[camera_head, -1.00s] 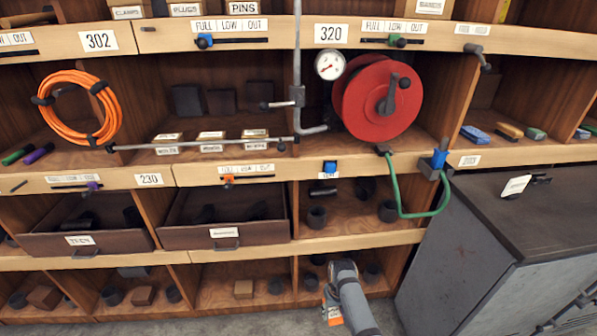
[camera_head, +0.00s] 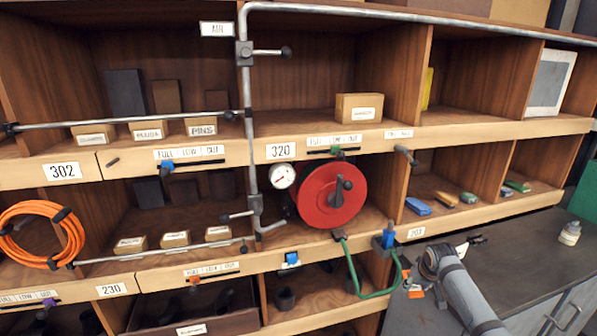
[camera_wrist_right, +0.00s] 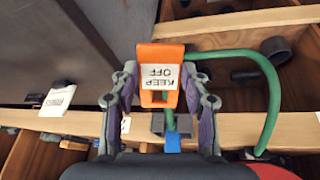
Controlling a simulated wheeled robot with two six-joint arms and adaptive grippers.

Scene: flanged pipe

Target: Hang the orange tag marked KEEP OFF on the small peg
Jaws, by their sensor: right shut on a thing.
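The orange tag marked KEEP OFF (camera_wrist_right: 161,52) is between the two fingers of my right gripper (camera_wrist_right: 160,85) in the right wrist view, its lettering upside down there. A short thin peg (camera_head: 112,162) sticks out of the shelf edge near label 302. A thicker grey peg (camera_head: 405,154) sticks out right of the reel. I cannot tell for sure which is the small peg. My left gripper is not in view.
The red reel (camera_head: 330,200), a gauge (camera_head: 282,176) and a vertical grey pipe (camera_head: 247,100) stand out from the shelves. A green hose (camera_head: 355,280) loops beside the gripper, with a blue-handled valve (camera_head: 388,238) above. A dark cabinet (camera_head: 520,270) stands at right.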

